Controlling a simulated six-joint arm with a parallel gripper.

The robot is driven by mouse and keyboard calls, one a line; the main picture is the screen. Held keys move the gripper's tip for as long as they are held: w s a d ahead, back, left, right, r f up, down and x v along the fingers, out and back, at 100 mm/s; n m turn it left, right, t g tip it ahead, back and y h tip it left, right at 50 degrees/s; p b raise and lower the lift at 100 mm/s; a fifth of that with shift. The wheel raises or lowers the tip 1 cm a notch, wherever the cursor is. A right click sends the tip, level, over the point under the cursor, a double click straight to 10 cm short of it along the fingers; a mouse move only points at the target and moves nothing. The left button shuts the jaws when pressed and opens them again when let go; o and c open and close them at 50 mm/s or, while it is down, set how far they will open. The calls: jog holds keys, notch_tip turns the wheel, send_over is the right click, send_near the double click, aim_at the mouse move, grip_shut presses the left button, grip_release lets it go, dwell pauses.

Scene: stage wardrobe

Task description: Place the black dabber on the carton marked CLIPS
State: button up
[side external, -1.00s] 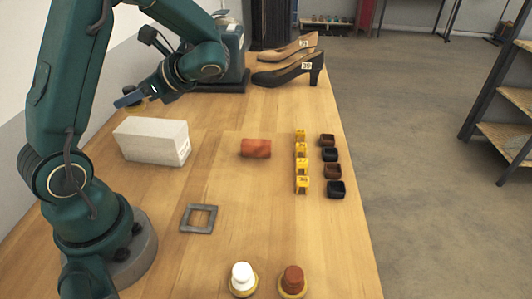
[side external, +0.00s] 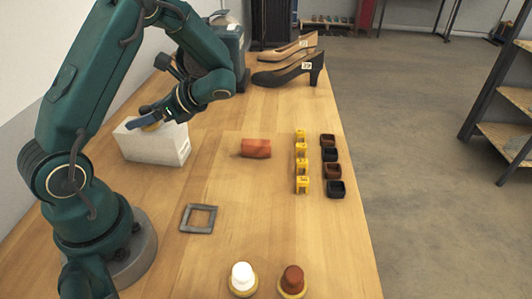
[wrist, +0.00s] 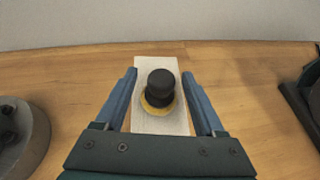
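The black dabber (wrist: 160,84), with a yellow base, appears upright on top of a white carton (wrist: 149,64) in the wrist view. Its yellow edge (side external: 152,126) shows at the carton's top in the side view. The carton (side external: 165,148) stands at the back left of the table; small print on its end is too small to read. My gripper (wrist: 160,76) has its blue fingers on either side of the dabber, with gaps visible on both sides. In the side view the gripper (side external: 145,121) is just above the carton and hides most of the dabber.
A white dabber (side external: 243,277) and a brown dabber (side external: 292,280) stand at the front. A red-brown roll (side external: 256,148), a grey square frame (side external: 199,218), yellow numbered pieces (side external: 302,167) and small dark boxes (side external: 335,188) lie on the table. Shoes (side external: 291,72) stand behind.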

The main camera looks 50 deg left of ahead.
jog(key=v, duration=1.2)
jog(key=s+d+n+t+h, duration=0.3)
jog(key=d+n+t+h, duration=0.2)
jog(key=d+t, duration=0.1)
jog(key=s+d+r+n+t+h, duration=0.1)
jog(key=s+d+n+t+h, duration=0.3)
jog(key=d, duration=0.5)
jog(key=n+t+h, duration=0.1)
jog(key=n+t, duration=0.1)
jog(key=shift+r+t+h, duration=0.3)
jog(key=shift+r+t, duration=0.05)
jog(key=shift+t, duration=0.05)
